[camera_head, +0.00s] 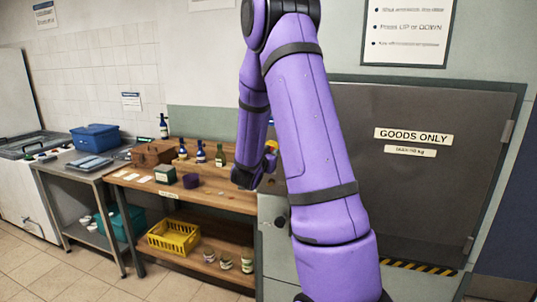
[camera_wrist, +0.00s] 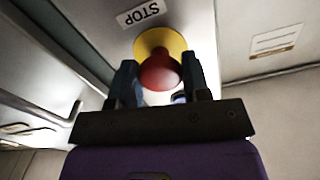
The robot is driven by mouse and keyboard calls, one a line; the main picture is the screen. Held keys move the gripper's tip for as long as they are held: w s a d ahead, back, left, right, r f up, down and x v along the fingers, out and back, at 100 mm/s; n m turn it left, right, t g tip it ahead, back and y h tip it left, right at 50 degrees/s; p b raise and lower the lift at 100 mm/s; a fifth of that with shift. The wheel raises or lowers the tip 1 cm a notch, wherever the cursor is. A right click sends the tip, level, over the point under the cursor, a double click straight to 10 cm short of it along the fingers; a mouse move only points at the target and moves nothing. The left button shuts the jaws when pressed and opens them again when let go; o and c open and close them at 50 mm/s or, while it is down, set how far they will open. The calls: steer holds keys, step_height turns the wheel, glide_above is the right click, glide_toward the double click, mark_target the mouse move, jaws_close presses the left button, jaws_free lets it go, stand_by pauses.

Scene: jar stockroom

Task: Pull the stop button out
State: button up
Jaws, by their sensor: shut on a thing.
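The stop button is a round red knob (camera_wrist: 158,72) on a yellow base (camera_wrist: 160,42), in the upper middle of the wrist view. A label reading STOP (camera_wrist: 141,13) is on the panel beside it. My gripper (camera_wrist: 160,78) has one dark finger on each side of the red knob and is shut on it. In the head view a little of the yellow base (camera_head: 272,145) shows beside my purple arm, which hides most of the gripper and panel there. How far out the knob stands cannot be told.
A grey lift door marked GOODS ONLY (camera_head: 413,136) is to the right of my arm. A wooden bench (camera_head: 225,198) with bottles and boxes stands to the left, with a yellow basket (camera_head: 174,238) on its lower shelf. Bare floor lies at the lower left.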

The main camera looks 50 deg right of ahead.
steer(key=shift+a, duration=0.1)
steer(key=o, duration=1.3)
steer(key=shift+a, duration=0.1)
steer(key=v, duration=1.1)
